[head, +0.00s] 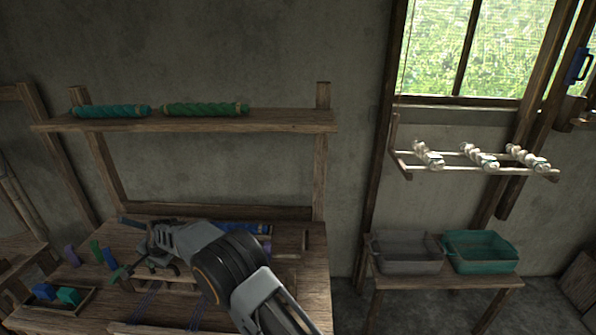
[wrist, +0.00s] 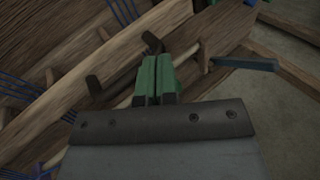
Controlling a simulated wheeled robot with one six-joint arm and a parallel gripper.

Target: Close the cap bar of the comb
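In the wrist view, my gripper (wrist: 156,62) has its two green fingers side by side with only a thin gap between them. I see nothing clearly held. The fingertips are over a pale rod (wrist: 121,103) and close to a short dark peg (wrist: 151,41); I cannot tell whether they touch. A long wooden bar (wrist: 125,50) with upright dark pegs runs diagonally beside the rod, with blue threads near it. I cannot tell which piece is the comb's cap bar. In the head view, my arm covers much of the loom's middle.
A shelf (head: 200,122) holds two green-blue rolls. A dark flat bar (wrist: 245,63) sticks out right of my fingers. Grey (head: 405,254) and teal (head: 480,253) bins stand on the right table.

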